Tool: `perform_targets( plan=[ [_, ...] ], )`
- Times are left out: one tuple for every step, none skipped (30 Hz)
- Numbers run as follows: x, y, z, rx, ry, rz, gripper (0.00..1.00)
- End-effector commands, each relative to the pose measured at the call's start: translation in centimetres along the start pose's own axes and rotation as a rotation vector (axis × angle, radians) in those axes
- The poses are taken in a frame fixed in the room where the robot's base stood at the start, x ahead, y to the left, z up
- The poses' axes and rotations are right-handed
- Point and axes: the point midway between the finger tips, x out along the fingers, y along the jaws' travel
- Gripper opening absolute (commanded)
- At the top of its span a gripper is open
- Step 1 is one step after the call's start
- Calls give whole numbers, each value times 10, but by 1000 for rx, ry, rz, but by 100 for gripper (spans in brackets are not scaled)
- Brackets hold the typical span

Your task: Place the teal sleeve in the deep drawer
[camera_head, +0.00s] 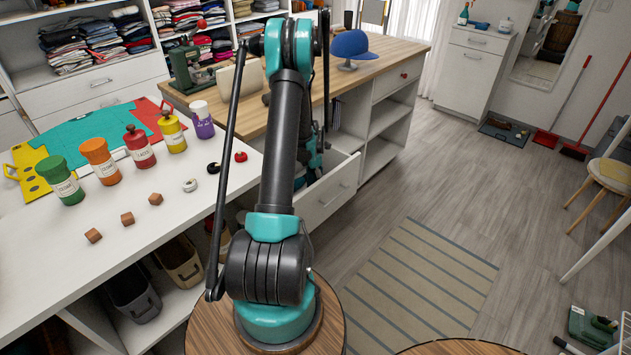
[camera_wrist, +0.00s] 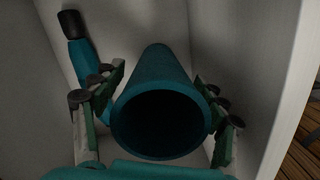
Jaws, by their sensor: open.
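The teal sleeve (camera_wrist: 160,85) is a hollow tube with its dark open end facing the wrist camera. It lies between the fingers of my gripper (camera_wrist: 163,92), which are open on either side of it. White walls surround both; they look like the inside of the pulled-out deep drawer (camera_head: 332,197), whose wall also shows in the wrist view (camera_wrist: 235,35). In the head view my gripper (camera_head: 313,160) is low over this drawer, partly hidden by my arm, and the sleeve cannot be made out. Whether the sleeve rests on the drawer floor is unclear.
A teal item with a black end (camera_wrist: 79,42) is at the upper left of the wrist view. The wooden counter (camera_head: 390,58) holds a blue cap (camera_head: 349,44) and a green sewing machine (camera_head: 190,68). A white table (camera_head: 75,240) with jars stands left.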

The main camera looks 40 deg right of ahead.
Motion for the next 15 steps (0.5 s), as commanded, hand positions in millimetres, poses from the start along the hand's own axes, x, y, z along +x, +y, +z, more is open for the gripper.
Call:
perform_targets(
  plan=[
    [0, 0, 0, 0, 0, 0, 72],
    [-1, 0, 0, 0, 0, 0, 72],
    [-2, 0, 0, 0, 0, 0, 72],
    [-4, 0, 0, 0, 0, 0, 72],
    [-6, 0, 0, 0, 0, 0, 72],
    [-9, 0, 0, 0, 0, 0, 72],
    [-13, 0, 0, 0, 0, 0, 72],
    [-17, 0, 0, 0, 0, 0, 72],
    [-23, 0, 0, 0, 0, 0, 72],
    [-28, 0, 0, 0, 0, 0, 72],
    [-34, 0, 0, 0, 0, 0, 72],
    [-41, 0, 0, 0, 0, 0, 72],
    [-47, 0, 0, 0, 0, 0, 72],
    [-53, 0, 0, 0, 0, 0, 72],
    [-61, 0, 0, 0, 0, 0, 72]
  ],
)
